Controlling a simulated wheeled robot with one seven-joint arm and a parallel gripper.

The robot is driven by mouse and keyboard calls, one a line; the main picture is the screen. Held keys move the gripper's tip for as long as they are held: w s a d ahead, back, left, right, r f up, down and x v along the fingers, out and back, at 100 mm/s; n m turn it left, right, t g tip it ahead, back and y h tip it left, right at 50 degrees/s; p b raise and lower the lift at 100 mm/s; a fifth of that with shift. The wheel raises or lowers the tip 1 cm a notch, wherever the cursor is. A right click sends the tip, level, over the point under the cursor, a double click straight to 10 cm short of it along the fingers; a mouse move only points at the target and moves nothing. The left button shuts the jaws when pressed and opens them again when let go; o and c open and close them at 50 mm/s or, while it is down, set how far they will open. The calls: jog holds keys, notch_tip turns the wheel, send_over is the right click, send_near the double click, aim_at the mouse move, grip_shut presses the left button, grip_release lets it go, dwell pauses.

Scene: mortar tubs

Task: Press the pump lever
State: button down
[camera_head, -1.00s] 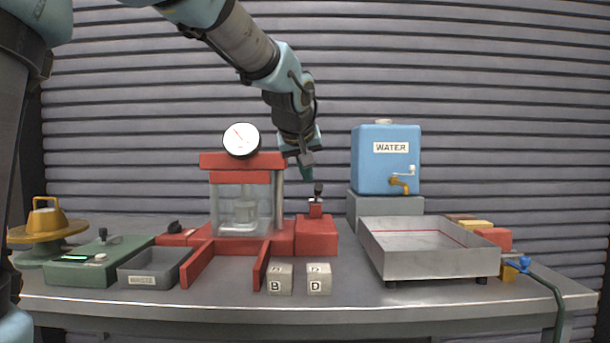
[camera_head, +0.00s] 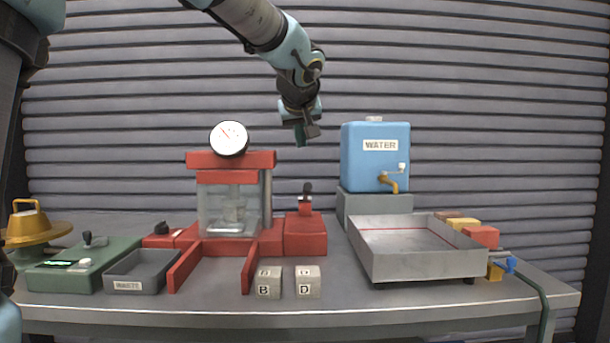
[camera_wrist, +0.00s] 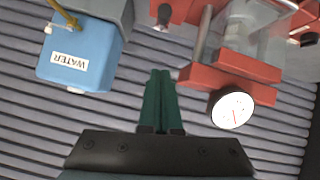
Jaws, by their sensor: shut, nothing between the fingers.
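The pump lever (camera_head: 306,192) is a short, dark-knobbed handle on the red pump block (camera_head: 305,236), right of the red press (camera_head: 231,160). In the wrist view the lever's dark knob (camera_wrist: 163,14) shows at the top edge, ahead of the fingertips. My gripper (camera_head: 301,139) is above the lever, clear of it, with visible air between. Its green fingers (camera_wrist: 160,76) are shut together and hold nothing. A round white gauge (camera_head: 229,139) tops the press; its reading is too small to tell.
A blue water tank (camera_head: 375,165) stands right of the lever, with a metal tray (camera_head: 420,264) in front. Cubes B (camera_head: 268,282) and D (camera_head: 307,282) sit at the front. A waste bin (camera_head: 139,272) and green control box (camera_head: 85,264) are left. Above the pump is free air.

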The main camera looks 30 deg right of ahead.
jog(key=p, duration=0.2)
send_over(306, 193)
notch_tip(306, 193, down, 9)
jog(key=shift+s+a+r, duration=0.1)
jog(key=shift+s+a, duration=0.05)
jog(key=shift+s+f, duration=0.1)
jog(key=shift+f, duration=0.2)
jog(key=shift+f+b, duration=0.15)
jog(key=shift+b, duration=0.35)
